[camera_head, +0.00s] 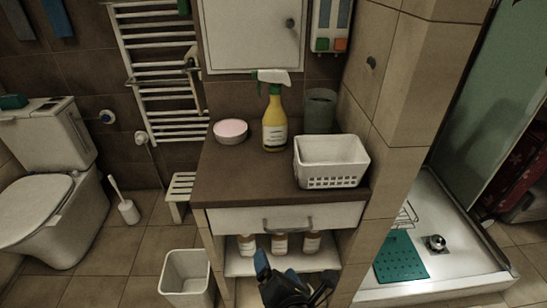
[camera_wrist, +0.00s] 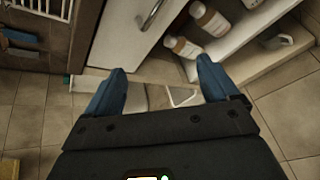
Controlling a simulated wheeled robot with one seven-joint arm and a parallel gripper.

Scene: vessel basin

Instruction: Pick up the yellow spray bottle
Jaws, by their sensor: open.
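The yellow spray bottle (camera_head: 275,122) stands upright on the brown top of the vanity cabinet (camera_head: 224,180), in the head view. It has a green and white spray head and a pale label. My gripper (camera_head: 288,275) is low in front of the cabinet, below the drawer and well below the bottle. In the wrist view my gripper (camera_wrist: 160,82) shows two blue fingers spread apart with nothing held between them. The yellow spray bottle does not show in the wrist view.
A white basket (camera_head: 331,161) stands right of the bottle, a round pink-topped container (camera_head: 230,130) left, and a grey cup (camera_head: 320,110) behind right. A drawer handle (camera_wrist: 152,14) and shelf bottles (camera_wrist: 182,47) are near my gripper. A white bin (camera_head: 186,275) stands on the floor.

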